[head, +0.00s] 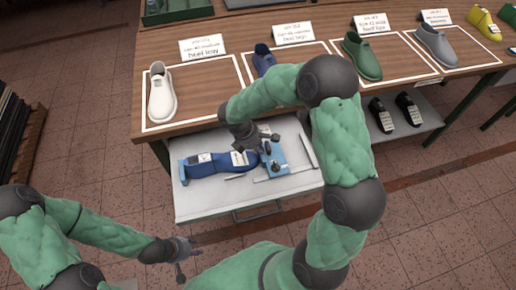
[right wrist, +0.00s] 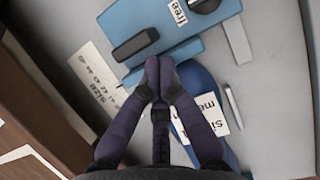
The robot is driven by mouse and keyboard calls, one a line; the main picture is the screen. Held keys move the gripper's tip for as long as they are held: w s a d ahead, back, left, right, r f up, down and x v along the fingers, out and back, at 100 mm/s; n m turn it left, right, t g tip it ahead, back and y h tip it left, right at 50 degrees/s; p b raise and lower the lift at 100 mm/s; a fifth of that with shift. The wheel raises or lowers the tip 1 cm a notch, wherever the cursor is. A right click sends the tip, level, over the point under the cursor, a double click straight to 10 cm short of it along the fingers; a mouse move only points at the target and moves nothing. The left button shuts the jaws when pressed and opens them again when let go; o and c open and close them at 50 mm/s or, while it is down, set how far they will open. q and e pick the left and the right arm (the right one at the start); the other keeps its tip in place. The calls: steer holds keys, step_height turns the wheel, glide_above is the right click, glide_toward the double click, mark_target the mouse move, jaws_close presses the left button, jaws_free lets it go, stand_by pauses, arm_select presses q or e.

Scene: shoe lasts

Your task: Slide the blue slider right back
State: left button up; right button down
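The light-blue slider piece (head: 276,158) lies in the open grey drawer, at the right end of a dark-blue shoe last (head: 210,166). My right gripper (head: 248,150) is over the drawer beside the light-blue piece. In the right wrist view its fingertips (right wrist: 159,72) are together at the piece's near edge, with nothing seen between them; contact cannot be told. My left gripper (head: 186,250) is away from the drawer, at lower left; its fingers are too small to judge.
The drawer (head: 190,205) also holds loose pale strips (head: 308,150) and a white label card (right wrist: 97,83). The wooden table (head: 215,92) above it bears a white shoe (head: 160,95) and a green shoe (head: 362,58). Black shoes (head: 381,115) stand on a lower shelf.

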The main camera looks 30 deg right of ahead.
steer(key=d, duration=0.3)
steer(key=s+d+p, duration=0.1)
steer(key=d, duration=0.2)
steer(key=s+d, duration=0.1)
steer(key=d, duration=0.2)
steer(key=shift+s, duration=0.1)
steer(key=shift+a, duration=0.1)
